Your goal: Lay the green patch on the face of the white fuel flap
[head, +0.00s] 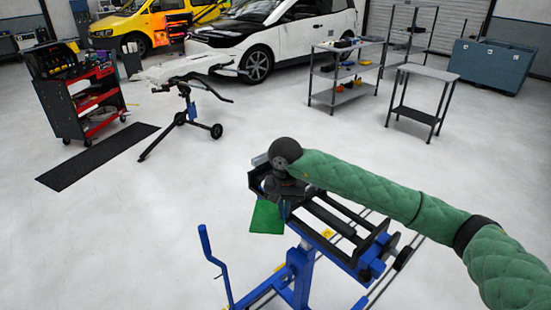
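My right arm comes in from the right, and its gripper (284,207) points down at the left end of the stand's black top frame. The green patch (266,217) is a flat, bright green piece at the fingertips, held in front of the frame's left end and clear of the floor. The fingers are small and partly hidden, but the patch appears pinched between them. I cannot make out the white fuel flap; the wrist and frame cover part of that area. My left gripper is not in view.
The blue stand (301,267) with a black frame and a crank handle (213,262) is close in front. Farther off are a red tool cart (73,105), a black mat (97,156), a wheeled stand (183,117), shelves (345,80) and a white car (258,45). Open floor lies left.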

